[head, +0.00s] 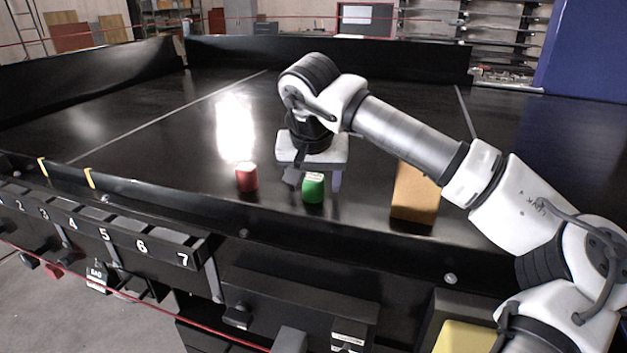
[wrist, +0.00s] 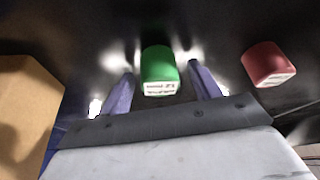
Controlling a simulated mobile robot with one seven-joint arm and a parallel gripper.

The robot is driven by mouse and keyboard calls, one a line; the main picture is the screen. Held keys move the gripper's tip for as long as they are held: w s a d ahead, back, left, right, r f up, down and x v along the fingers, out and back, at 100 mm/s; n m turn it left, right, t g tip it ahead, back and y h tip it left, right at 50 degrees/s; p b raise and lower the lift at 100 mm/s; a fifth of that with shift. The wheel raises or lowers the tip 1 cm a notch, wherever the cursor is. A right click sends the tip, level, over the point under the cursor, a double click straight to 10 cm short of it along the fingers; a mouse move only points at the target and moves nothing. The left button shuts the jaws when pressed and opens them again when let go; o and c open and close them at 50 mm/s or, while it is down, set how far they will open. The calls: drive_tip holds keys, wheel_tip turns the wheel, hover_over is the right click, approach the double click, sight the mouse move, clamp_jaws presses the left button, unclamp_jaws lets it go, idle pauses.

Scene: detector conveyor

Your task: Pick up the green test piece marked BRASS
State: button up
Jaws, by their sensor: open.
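The green test piece (head: 313,189) stands upright on the black conveyor belt. A white label shows at its top edge, too small to read. In the wrist view the green piece (wrist: 158,68) lies between and slightly beyond my two fingers. My gripper (head: 314,180) is above and around the piece, pointing down. Its two bluish fingers are spread apart in the wrist view (wrist: 160,80), with a gap on each side of the piece. I cannot tell how high the fingertips are above the belt.
A red piece (head: 246,178) stands left of the green one; it also shows in the wrist view (wrist: 268,63). An orange-brown block (head: 414,194) stands to the right. The belt's black front rail (head: 200,200) runs close in front. Free belt (head: 150,150) lies behind and left.

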drive_tip(key=shift+f, duration=0.1)
drive_tip(key=shift+c, duration=0.2)
drive_tip(key=c, duration=1)
drive_tip(key=shift+c, duration=0.2)
